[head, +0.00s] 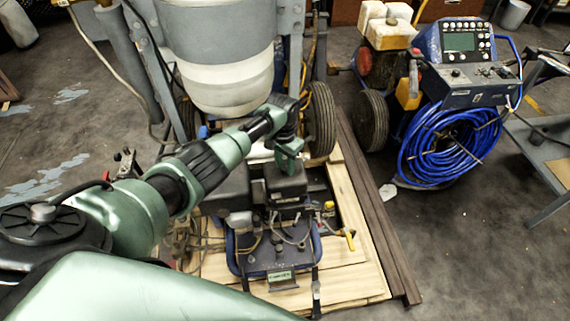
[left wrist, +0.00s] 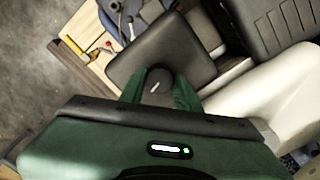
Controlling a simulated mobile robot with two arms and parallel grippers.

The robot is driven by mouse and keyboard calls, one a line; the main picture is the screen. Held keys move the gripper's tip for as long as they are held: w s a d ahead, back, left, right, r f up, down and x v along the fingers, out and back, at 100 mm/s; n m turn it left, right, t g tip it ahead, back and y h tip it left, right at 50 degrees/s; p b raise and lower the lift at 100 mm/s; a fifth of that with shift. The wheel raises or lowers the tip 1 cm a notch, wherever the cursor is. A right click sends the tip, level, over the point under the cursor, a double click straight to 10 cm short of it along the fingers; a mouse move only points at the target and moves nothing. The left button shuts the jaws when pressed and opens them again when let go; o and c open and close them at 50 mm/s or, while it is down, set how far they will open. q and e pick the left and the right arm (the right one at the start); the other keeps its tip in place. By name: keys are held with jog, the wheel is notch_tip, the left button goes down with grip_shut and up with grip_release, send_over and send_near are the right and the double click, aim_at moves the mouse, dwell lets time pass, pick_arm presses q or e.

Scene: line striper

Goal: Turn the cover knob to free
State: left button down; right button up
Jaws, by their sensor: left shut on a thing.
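The dark cover (head: 287,184) is a boxy black part on the line striper's engine, in the middle of the head view. It also shows in the left wrist view (left wrist: 180,48). The cover knob (left wrist: 155,85) is a dark round knob with a small pale mark on top. My left gripper (head: 288,158) reaches down onto the cover, and its green fingers are shut on the knob, one on each side. In the head view the gripper hides the knob. My right gripper is in neither view.
The striper stands on a wooden pallet (head: 352,270) with a yellow-handled valve (head: 349,239) at its right. A large pale tank (head: 228,85) rises just behind my left gripper. A blue hose coil (head: 450,145) and control box stand at the right. The floor at lower right is clear.

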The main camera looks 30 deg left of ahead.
aim_at(285, 166)
pick_arm(q)
jog(key=shift+m, duration=1.6)
jog(key=c, duration=1)
grip_release()
notch_tip(285, 166, up, 8)
jog(key=shift+a+f, duration=0.1)
